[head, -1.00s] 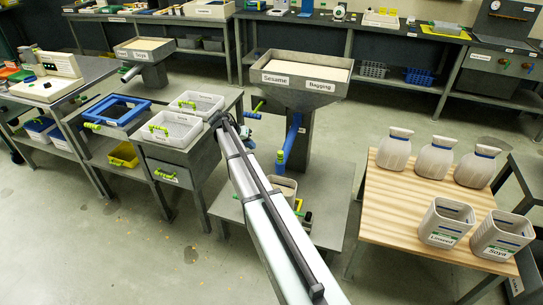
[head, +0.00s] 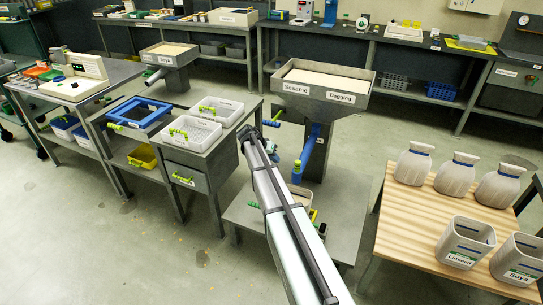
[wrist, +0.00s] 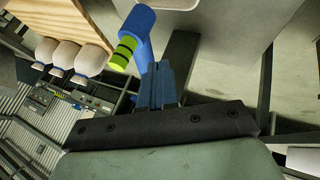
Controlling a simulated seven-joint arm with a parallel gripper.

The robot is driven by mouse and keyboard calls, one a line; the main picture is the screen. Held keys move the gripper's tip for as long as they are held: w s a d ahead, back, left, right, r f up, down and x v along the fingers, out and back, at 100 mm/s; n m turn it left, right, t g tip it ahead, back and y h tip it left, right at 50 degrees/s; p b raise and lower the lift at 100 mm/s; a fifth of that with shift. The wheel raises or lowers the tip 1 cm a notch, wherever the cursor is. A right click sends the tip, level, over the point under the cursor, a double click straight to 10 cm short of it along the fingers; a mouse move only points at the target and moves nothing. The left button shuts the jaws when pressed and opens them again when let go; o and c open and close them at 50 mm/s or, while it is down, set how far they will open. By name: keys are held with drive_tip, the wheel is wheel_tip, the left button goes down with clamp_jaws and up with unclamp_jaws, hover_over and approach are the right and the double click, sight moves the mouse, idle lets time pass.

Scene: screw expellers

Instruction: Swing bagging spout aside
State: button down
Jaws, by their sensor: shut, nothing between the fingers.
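The bagging spout (head: 310,148) is a blue pipe. It slopes down from the hopper labelled Sesame and Bagging (head: 318,90), with a yellow-green part near its lower end. My gripper (head: 271,149) is left of the spout in the head view, small and partly hidden by my arm. In the wrist view, my gripper (wrist: 161,72) has its blue-grey fingers together and empty. Just beyond the fingertips is a blue part (wrist: 140,22) with a green-and-black banded grip (wrist: 124,52), seemingly the spout's. I cannot tell whether the fingers touch it.
A wooden table (head: 405,231) at right holds filled bags and open containers labelled Linseed (head: 464,243) and Soya (head: 518,262). A blue lever with a yellow-green grip (head: 271,123) sticks out left of the hopper. White trays (head: 193,133) stand on the left bench.

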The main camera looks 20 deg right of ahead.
drive_tip(key=s+d+f, duration=0.2)
drive_tip(key=d+f, duration=0.1)
drive_tip(key=d, duration=0.3)
drive_tip(key=shift+f, duration=0.4)
drive_tip(key=shift+d, duration=0.1)
